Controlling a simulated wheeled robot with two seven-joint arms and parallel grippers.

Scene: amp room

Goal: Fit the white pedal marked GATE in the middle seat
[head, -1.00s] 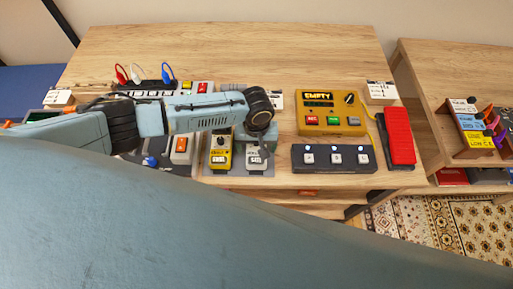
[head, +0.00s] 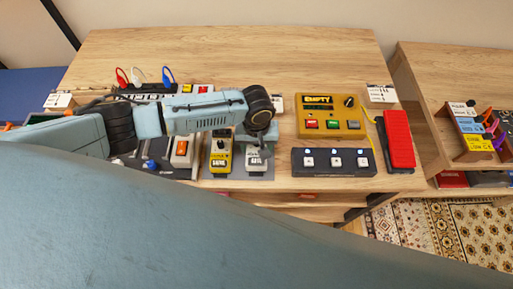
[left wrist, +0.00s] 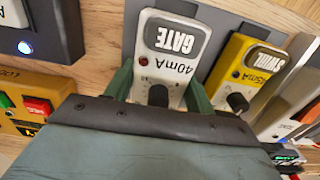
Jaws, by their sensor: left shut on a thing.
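The white pedal marked GATE (head: 257,162) is upright at the right part of a grey board (head: 237,174). In the left wrist view the GATE pedal (left wrist: 174,48) shows its label, 40mA and a dark knob. My left gripper (head: 258,146) is shut on it, with one green finger at each side (left wrist: 160,92). A yellow pedal (head: 221,150) stands just left of it on the board, with a gap between; it also shows in the wrist view (left wrist: 245,72). The pedal's underside and the seat beneath it are hidden. My right gripper is not in view.
A black footswitch (head: 333,162) and a yellow tester box reading EMPTY (head: 331,116) stand to the right, with a red pedal (head: 399,139) beyond. An orange-and-white pedal (head: 182,150) stands left. Colored cables (head: 140,78) rise behind.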

